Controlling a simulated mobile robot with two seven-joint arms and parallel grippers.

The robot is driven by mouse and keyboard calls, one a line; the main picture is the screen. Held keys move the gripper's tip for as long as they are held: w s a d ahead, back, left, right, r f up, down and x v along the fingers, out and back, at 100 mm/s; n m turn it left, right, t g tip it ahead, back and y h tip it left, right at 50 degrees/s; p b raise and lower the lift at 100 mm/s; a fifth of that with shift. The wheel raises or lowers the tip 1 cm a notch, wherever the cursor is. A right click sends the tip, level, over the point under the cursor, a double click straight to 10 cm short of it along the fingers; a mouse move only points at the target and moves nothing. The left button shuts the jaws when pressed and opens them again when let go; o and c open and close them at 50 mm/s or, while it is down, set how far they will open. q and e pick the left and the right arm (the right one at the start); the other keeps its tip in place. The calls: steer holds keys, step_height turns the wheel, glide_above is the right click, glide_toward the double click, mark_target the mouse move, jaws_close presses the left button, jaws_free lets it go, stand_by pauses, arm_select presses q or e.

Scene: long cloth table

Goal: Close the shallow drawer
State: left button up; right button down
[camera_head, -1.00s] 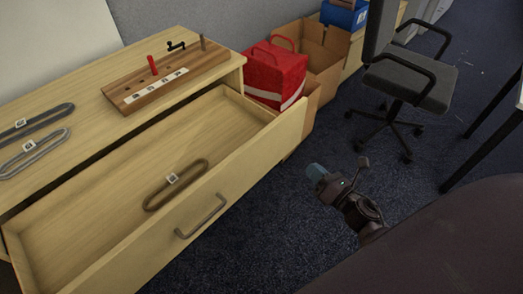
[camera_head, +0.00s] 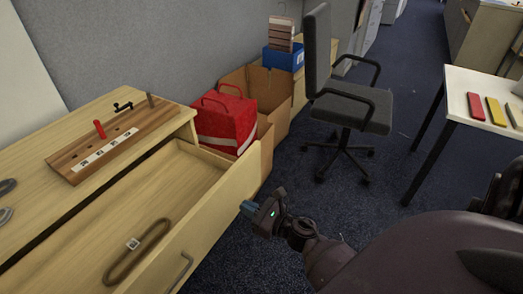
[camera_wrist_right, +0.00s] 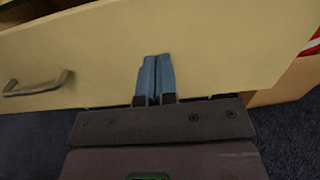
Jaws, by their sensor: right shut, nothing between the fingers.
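The shallow drawer (camera_head: 216,216) of the wooden cabinet is pulled open in the head view. A looped brown cable (camera_head: 137,250) with a white tag lies inside it. Its metal handle (camera_head: 181,270) is on the front panel, and it also shows at the left in the right wrist view (camera_wrist_right: 36,85). My right gripper (camera_head: 247,208) is shut and empty, just outside the drawer front near its right end. In the right wrist view its blue fingertips (camera_wrist_right: 155,75) are together before the front panel (camera_wrist_right: 220,50); I cannot tell whether they touch it. My left gripper is not in view.
On the cabinet top sits a wooden peg board (camera_head: 120,140). A red bag (camera_head: 226,118) and cardboard boxes (camera_head: 272,98) stand beyond the cabinet. An office chair (camera_head: 347,105) and a white table (camera_head: 480,100) are at the right. Carpet (camera_head: 300,165) between them is clear.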

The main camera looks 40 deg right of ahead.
mark_target(223, 196)
steer(key=x, duration=0.6)
steer(key=shift+w, duration=0.15)
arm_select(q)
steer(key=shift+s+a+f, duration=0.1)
arm_select(e)
steer(key=shift+w, duration=0.1)
